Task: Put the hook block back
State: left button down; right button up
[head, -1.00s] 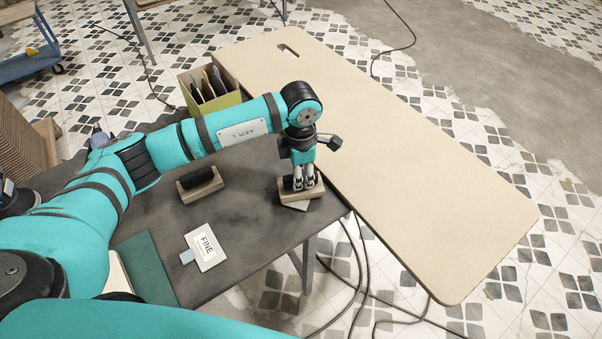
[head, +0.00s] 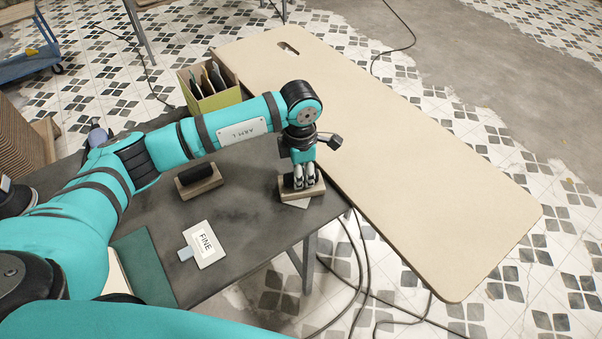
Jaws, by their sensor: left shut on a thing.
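My left gripper (head: 304,182) points down at the right edge of the dark table (head: 245,225). It is shut on a pale wooden block (head: 314,191), whose top is mostly hidden by the fingers. A pale card (head: 298,204) shows partly from under this block; I cannot tell whether the block touches the table. A second wooden block (head: 203,189) with a black rounded top lies on the table to the left, apart from the gripper. I cannot tell by looks which of the two is the hook block. My right gripper is not in view.
A card marked FINE (head: 205,243) lies at the table front, a green mat (head: 147,266) left of it. An open box with dark sheets (head: 215,101) stands behind my left arm. A large pale board (head: 400,170) lies beside the table on the right.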

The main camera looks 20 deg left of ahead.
pick_arm(q)
jog(key=shift+s+f, duration=0.35)
jog(key=shift+f, duration=0.35)
jog(key=c, duration=1.5)
grip_release()
jog(key=o, duration=0.5)
jog(key=shift+w+a+f, duration=0.1)
jog(key=shift+w, duration=0.1)
notch_tip(320, 180, up, 12)
